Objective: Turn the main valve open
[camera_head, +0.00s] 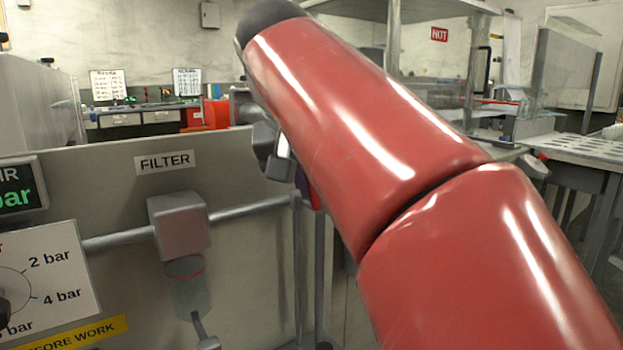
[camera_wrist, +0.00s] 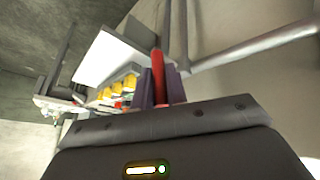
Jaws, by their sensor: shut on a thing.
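The main valve's red handle (camera_wrist: 157,62) stands between the two purple-grey fingers of my gripper (camera_wrist: 161,84) in the wrist view. The fingers are shut on it from both sides. A grey pipe (camera_wrist: 255,50) runs off to the right near the handle. In the head view my red arm covers most of the gripper and the valve. Only a small red and purple bit shows beside the arm's edge, at the right end of the panel's pipe. The valve's body and the handle's exact angle cannot be told.
A grey panel (camera_head: 120,180) carries a filter (camera_head: 180,227) on a horizontal pipe (camera_head: 245,211), and a pressure dial (camera_head: 45,283) at lower left. Vertical posts (camera_head: 298,270) stand at the panel's right end. A bench with a perforated top (camera_head: 575,150) is at right.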

